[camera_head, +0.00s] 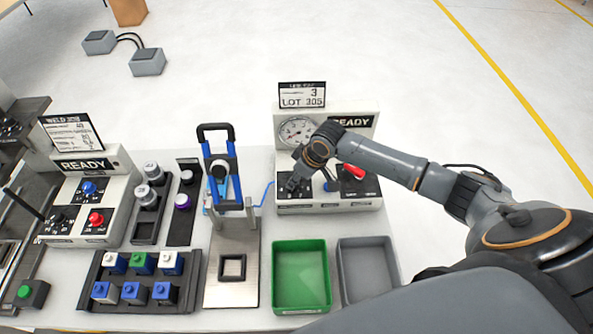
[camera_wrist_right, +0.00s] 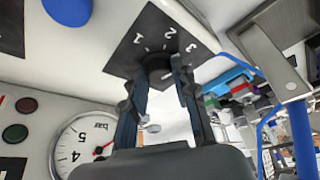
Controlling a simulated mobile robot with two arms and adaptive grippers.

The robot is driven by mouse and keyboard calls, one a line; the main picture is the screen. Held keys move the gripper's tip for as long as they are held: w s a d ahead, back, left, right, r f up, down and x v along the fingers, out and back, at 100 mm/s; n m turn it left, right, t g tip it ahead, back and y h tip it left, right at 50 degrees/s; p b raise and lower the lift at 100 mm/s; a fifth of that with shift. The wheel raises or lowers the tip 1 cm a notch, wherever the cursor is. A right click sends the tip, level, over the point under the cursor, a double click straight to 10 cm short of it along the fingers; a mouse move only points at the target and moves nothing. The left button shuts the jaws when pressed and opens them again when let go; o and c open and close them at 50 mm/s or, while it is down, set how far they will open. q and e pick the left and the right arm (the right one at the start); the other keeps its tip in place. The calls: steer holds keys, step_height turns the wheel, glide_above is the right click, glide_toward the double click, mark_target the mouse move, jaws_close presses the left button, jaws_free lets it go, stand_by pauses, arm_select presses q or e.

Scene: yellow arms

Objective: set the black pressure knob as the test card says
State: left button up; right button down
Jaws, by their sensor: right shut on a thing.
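The test card (camera_head: 302,95) stands on top of the READY tester box (camera_head: 335,209) and reads 3, LOT 305; its smaller line is hard to read. My right gripper (camera_head: 297,182) reaches down to the left dial plate on the tester's front. In the right wrist view, my right gripper (camera_wrist_right: 160,80) is shut on the black pressure knob (camera_wrist_right: 154,64), one finger on each side. The dial plate (camera_wrist_right: 125,55) shows 1, 2 and 3. The fingers partly hide the knob, and I cannot tell its setting. My left gripper is not in view.
A round gauge (camera_head: 297,130) sits on the tester above the knob. A blue-handled press (camera_head: 222,180) stands close at left. Green (camera_head: 302,311) and grey (camera_head: 343,262) bins are in front.

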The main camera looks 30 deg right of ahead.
steer(key=shift+r+m+p, duration=0.1)
steer(key=shift+m+p, duration=0.25)
steer(key=shift+m, duration=0.05)
steer(key=c, duration=1)
jaws_free()
steer(key=shift+c, duration=0.2)
steer(key=v, duration=1.2)
steer(key=shift+a, duration=0.15)
steer(key=shift+s, duration=0.1)
